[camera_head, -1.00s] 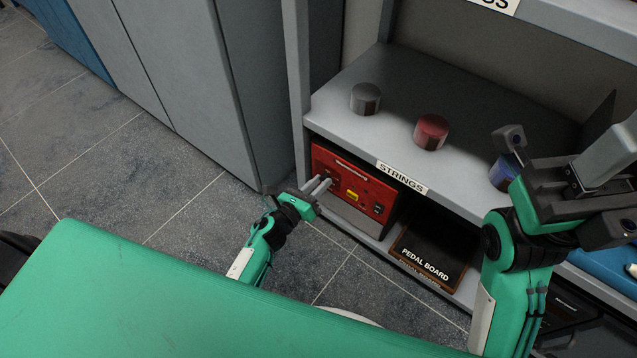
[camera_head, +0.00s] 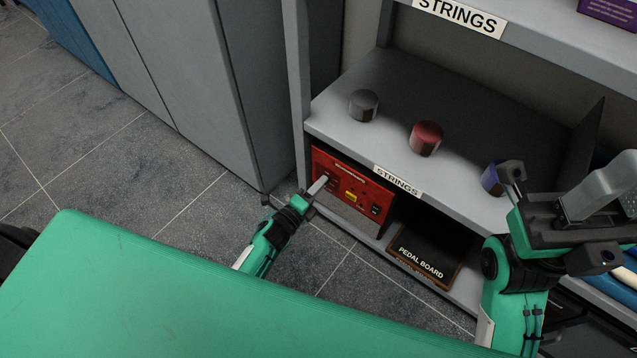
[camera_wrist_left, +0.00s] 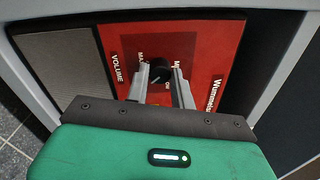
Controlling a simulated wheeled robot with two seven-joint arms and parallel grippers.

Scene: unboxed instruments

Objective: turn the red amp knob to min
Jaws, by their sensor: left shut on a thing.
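The red amp (camera_head: 352,187) stands on the lower shelf, its red panel facing my left arm. In the left wrist view its black knob (camera_wrist_left: 159,70) sits on the red panel (camera_wrist_left: 205,50), beside the word VOLUME and between partly covered labels. My left gripper (camera_head: 321,184) reaches the panel, and its two fingers (camera_wrist_left: 159,84) are shut on the knob from both sides. The fingers hide part of the knob, and its exact setting is hard to read. My right gripper (camera_head: 560,205) is at the right, in front of the shelves, away from the amp; its jaw opening is unclear.
Grey (camera_head: 364,105), red (camera_head: 426,138) and blue (camera_head: 491,180) cylinders stand on the shelf above the amp. A pedal board box (camera_head: 425,258) lies right of the amp. A grey cabinet (camera_head: 215,90) stands left. Floor (camera_head: 120,170) is open at the left.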

